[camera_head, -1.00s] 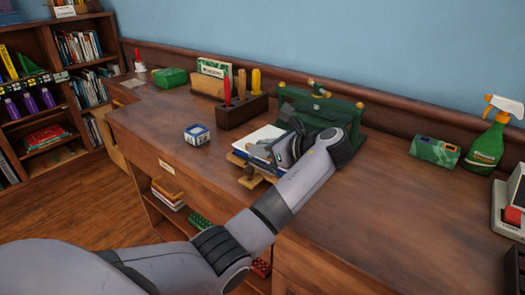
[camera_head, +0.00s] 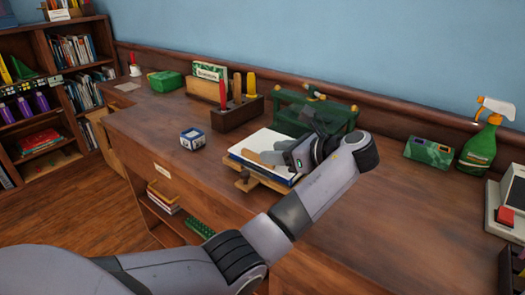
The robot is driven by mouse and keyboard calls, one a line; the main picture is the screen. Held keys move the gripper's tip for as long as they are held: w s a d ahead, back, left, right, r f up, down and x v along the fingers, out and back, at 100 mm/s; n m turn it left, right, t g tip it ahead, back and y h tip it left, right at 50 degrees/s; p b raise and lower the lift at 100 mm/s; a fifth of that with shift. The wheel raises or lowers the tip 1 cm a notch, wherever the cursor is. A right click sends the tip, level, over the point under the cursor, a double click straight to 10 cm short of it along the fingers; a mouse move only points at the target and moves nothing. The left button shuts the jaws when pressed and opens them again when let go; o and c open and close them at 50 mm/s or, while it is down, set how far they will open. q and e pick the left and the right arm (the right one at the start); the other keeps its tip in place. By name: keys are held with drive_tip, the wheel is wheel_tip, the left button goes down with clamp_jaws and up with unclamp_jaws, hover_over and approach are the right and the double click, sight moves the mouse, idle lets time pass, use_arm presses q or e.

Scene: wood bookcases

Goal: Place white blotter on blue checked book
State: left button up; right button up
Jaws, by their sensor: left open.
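A flat white pad (camera_head: 262,141) with a dark blue edge beneath it lies on a wooden stand (camera_head: 243,181) near the desk's front edge. I cannot tell whether the white top and the blue layer are the blotter and the checked book; no check pattern shows. My left gripper (camera_head: 266,157) is open, low over the pad's front right part, with its grey fingers pointing left. The gripper and wrist hide the pad's right side. I cannot tell whether the fingers touch it. My right gripper is not in view.
A small white and blue box (camera_head: 193,138) stands left of the pad. A wooden tool holder (camera_head: 237,115) and a green rack (camera_head: 300,110) stand behind. A spray bottle (camera_head: 480,143) and a green box (camera_head: 428,152) are at right. The desk's right front is clear.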

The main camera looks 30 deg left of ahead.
use_arm(q)
drive_tip(key=v, duration=0.6)
drive_tip(key=shift+a+p, duration=0.1)
drive_tip(key=shift+p, duration=0.2)
